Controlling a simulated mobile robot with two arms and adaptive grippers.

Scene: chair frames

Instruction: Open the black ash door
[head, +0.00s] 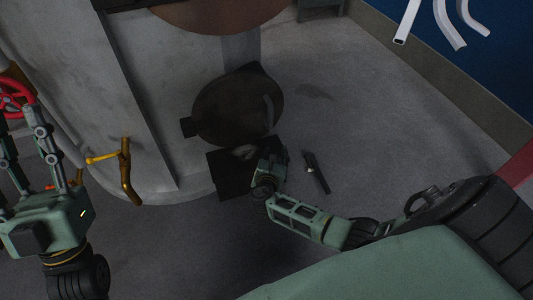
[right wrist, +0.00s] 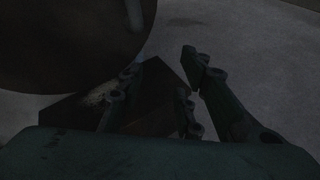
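A black square panel (head: 228,182), likely the ash door, is low at the foot of the grey furnace body, below a dark round door. A pale patch marks its upper part. I cannot tell whether it stands ajar. It also shows in the right wrist view (right wrist: 160,88), beyond and between my fingers. My right gripper (head: 270,160) is at the panel's right edge in the head view. Its fingers are apart in the right wrist view (right wrist: 163,72), with nothing clearly held; contact is unclear. My left gripper (head: 27,150) is raised at the left, its fingers apart and empty.
The round door (head: 232,112) with its curved handle (head: 268,110) hangs just above. A yellow-brown handle (head: 125,170) sticks out at the left, near a red wheel (head: 17,97).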

